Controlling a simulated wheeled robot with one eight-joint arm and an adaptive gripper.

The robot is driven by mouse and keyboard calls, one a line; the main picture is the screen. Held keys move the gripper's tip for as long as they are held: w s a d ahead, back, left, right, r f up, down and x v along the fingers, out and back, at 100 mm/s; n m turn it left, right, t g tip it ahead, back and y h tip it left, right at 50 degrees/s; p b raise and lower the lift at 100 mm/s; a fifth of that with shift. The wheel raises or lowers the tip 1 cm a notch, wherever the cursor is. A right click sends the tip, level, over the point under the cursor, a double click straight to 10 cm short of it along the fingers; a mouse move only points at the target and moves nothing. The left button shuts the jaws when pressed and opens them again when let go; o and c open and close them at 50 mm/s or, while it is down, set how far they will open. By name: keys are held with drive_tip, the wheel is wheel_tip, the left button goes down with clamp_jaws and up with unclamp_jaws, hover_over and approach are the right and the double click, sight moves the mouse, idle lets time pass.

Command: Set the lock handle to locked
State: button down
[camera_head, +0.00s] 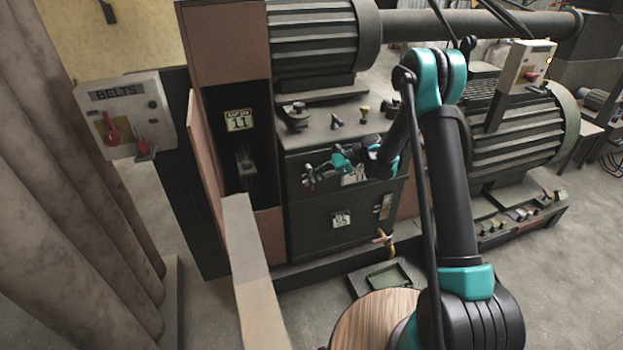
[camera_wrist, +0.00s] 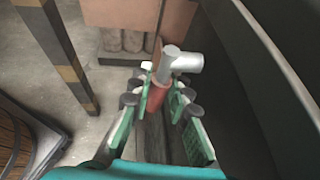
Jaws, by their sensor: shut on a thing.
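The lock handle (camera_wrist: 157,98) seems to be the reddish grip on a grey T-shaped metal fitting (camera_wrist: 180,61) in the wrist view. My gripper (camera_wrist: 162,88) is shut on the reddish grip, with its green fingers on either side. In the head view my gripper (camera_head: 312,178) is at the left part of the dark green machine cabinet (camera_head: 300,220). There the handle is too small and too covered by the fingers to make out. I cannot tell from the frames which setting the handle stands at.
A BELTS panel (camera_head: 125,115) with red levers stands at the left. A pale beam (camera_head: 252,270) runs toward me left of the cabinet. A small latch (camera_head: 382,207) and a red-handled brass valve (camera_head: 384,239) are low on the right. A green tray (camera_head: 388,276) lies on the floor.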

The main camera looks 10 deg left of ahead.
idle(0.5)
drive_tip(key=c, duration=1.7)
unclamp_jaws()
drive_tip(key=v, duration=1.2)
drive_tip(key=shift+f, duration=0.15)
drive_tip(key=shift+d, duration=0.1)
